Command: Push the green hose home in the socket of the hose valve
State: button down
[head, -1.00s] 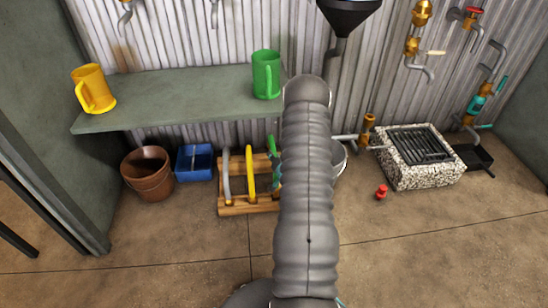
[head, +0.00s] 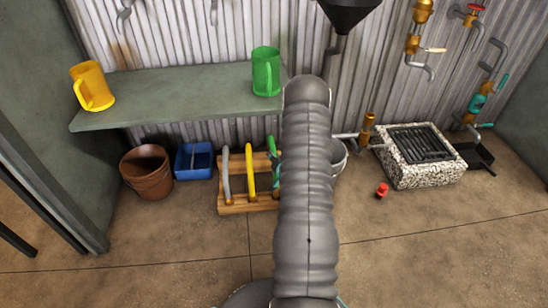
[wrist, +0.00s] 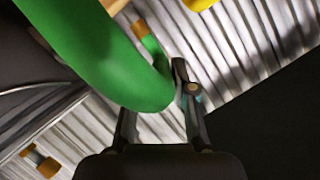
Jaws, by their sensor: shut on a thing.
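The green hose (wrist: 110,50) fills the upper left of the wrist view as a thick curved tube. My gripper (wrist: 158,95) is shut on it, with a dark finger on each side. In the head view, a small piece of the green hose (head: 273,150) shows at the left edge of my arm, above the wooden rack (head: 248,207). My gripper is hidden behind my arm there. Several brass valves and pipes are on the right, including one with teal handles (head: 478,103) and a brass fitting near the grate (head: 367,125). I cannot tell which has the socket.
A grey hose (head: 226,175) and a yellow hose (head: 250,170) stand in the rack. A blue box (head: 195,162) and a brown pot (head: 147,172) are left of it. A metal bucket (head: 339,158), red object (head: 382,190) and grated stone basin (head: 420,170) are right. The front floor is clear.

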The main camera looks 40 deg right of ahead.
jog(key=shift+f+b, duration=1.5)
jog(key=shift+f, duration=0.4)
dwell(1.2)
jog(key=c, duration=0.9)
grip_release()
jog(key=shift+f, duration=0.1)
jog(key=v, duration=1.2)
